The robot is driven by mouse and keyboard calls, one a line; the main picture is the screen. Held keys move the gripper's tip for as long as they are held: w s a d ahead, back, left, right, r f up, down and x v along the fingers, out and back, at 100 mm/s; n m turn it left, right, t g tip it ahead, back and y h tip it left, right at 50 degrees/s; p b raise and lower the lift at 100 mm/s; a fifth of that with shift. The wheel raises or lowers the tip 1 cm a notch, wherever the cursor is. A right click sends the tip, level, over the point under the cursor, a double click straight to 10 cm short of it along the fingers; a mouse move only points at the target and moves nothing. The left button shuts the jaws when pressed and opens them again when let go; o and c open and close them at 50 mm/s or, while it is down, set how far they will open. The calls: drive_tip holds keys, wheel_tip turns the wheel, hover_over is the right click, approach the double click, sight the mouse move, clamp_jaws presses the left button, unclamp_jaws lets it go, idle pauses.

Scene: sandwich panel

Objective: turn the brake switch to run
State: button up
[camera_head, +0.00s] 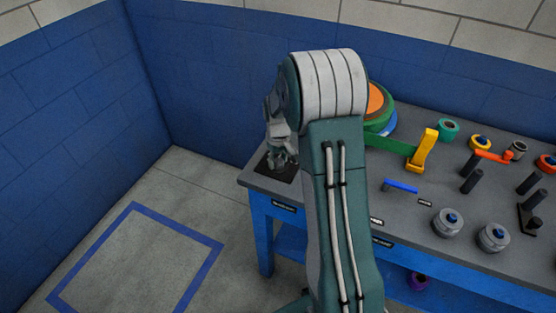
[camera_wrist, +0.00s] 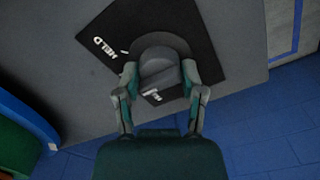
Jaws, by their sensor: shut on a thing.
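The brake switch (camera_wrist: 160,58) is a dark grey round knob on a black plate (camera_wrist: 112,28) in the wrist view. White letters reading HELD stand on the plate to the knob's left, with a small white mark between them and the knob. Another small white label near the fingers is too blurred to read. My gripper (camera_wrist: 160,76) is shut on the knob, one finger at each side. In the head view my gripper (camera_head: 279,155) is over the black plate (camera_head: 284,175) at the table's left corner. My arm and gripper hide most of the switch there.
The grey table (camera_head: 400,205) has blue legs and stands by the blue wall. Right of my arm are a yellow handle (camera_head: 423,150), a blue bar (camera_head: 400,186), an orange lever (camera_head: 492,156) and several knobs and posts. The floor at left is clear, with a blue outline.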

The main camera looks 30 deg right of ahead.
sight(278, 158)
drive_tip(key=shift+s+f+n, duration=0.1)
drive_tip(key=shift+f+n, duration=0.05)
drive_tip(key=shift+n, duration=0.15)
drive_tip(key=o, duration=1.1)
drive_tip(key=shift+o, duration=0.2)
wheel_tip(278, 158, up, 12)
